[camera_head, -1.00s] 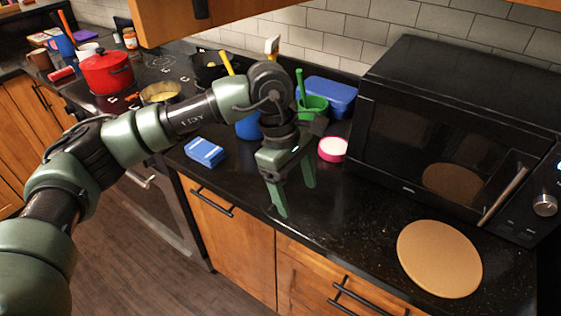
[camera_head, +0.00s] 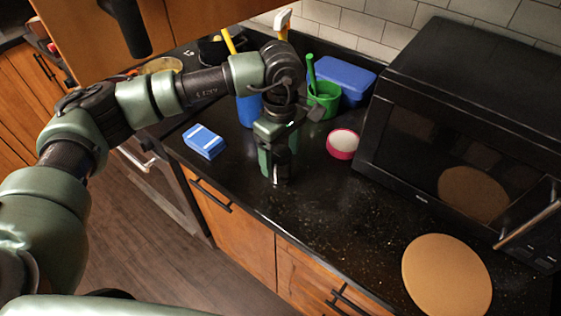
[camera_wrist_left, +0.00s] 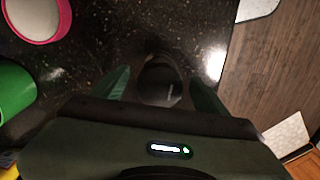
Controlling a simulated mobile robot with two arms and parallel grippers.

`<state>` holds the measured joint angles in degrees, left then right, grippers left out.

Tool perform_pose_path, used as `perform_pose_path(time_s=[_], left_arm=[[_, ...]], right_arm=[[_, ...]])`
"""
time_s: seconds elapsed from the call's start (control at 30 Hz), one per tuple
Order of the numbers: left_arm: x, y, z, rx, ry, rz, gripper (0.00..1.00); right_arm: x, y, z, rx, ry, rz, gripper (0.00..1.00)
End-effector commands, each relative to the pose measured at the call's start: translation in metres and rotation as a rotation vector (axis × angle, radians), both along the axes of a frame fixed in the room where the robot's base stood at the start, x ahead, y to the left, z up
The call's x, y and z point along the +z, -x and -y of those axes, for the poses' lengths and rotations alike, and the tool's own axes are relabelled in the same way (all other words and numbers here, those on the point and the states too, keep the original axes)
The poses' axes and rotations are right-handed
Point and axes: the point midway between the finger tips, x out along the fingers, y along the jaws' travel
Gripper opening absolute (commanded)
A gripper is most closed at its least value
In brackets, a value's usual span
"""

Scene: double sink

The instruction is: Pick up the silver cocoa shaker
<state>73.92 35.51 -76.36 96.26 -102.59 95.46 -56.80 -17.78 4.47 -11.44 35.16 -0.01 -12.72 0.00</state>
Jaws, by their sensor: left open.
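A dark, shiny cylinder that appears to be the cocoa shaker (camera_head: 281,172) stands on the black counter. It looks nearly black rather than silver. My left gripper (camera_head: 277,163) points down at it, with the upper part of the shaker hidden by the gripper. In the left wrist view, the shaker (camera_wrist_left: 160,84) lies between the two green fingers of my open left gripper (camera_wrist_left: 161,92). Dark gaps seem to show on both sides, but contact is hard to judge. My right gripper is not in view.
A pink-rimmed round container (camera_head: 343,144), a green cup (camera_head: 325,101), a blue box (camera_head: 343,80) and a blue-and-white packet (camera_head: 204,141) surround the gripper. A black microwave (camera_head: 460,130) and a round tan board (camera_head: 446,275) are at right. The counter between is clear.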

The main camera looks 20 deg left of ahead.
Motion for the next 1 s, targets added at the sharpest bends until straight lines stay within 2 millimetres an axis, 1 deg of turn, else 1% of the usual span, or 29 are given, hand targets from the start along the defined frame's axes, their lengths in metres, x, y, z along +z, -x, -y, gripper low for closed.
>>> perform_pose_path(time_s=[0.03, 0.1, 0.2, 0.43, 0.47, 0.5, 0.57, 0.6, 0.7, 1.0], left_arm=[[-0.005, 0.002, -0.001, 0.001, 0.000, -0.005, 0.74], [-0.014, 0.000, -0.001, 0.002, 0.000, -0.002, 0.74], [-0.023, 0.001, -0.001, 0.000, 0.000, -0.001, 0.74], [-0.025, 0.000, 0.000, 0.000, 0.001, 0.000, 0.74], [-0.025, 0.000, 0.000, 0.000, 0.001, 0.000, 0.68], [-0.025, 0.000, 0.000, 0.000, 0.001, 0.000, 0.57], [-0.025, 0.000, 0.000, 0.000, 0.001, 0.000, 0.40], [-0.025, 0.000, 0.000, 0.000, 0.001, 0.000, 0.29], [-0.024, 0.000, 0.000, 0.000, 0.001, 0.000, 0.05], [-0.022, 0.000, 0.000, 0.001, 0.002, 0.001, 0.05]], right_arm=[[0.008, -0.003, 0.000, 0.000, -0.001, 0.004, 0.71], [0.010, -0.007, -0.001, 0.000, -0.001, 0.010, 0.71], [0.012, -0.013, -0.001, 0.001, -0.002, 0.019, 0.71], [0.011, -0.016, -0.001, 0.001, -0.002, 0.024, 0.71], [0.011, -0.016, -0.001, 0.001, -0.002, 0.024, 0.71], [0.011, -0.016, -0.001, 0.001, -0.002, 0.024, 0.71], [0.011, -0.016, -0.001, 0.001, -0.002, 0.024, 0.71], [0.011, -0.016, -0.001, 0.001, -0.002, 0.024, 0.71], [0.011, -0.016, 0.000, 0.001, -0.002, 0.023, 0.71], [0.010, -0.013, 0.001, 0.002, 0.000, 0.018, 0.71]])
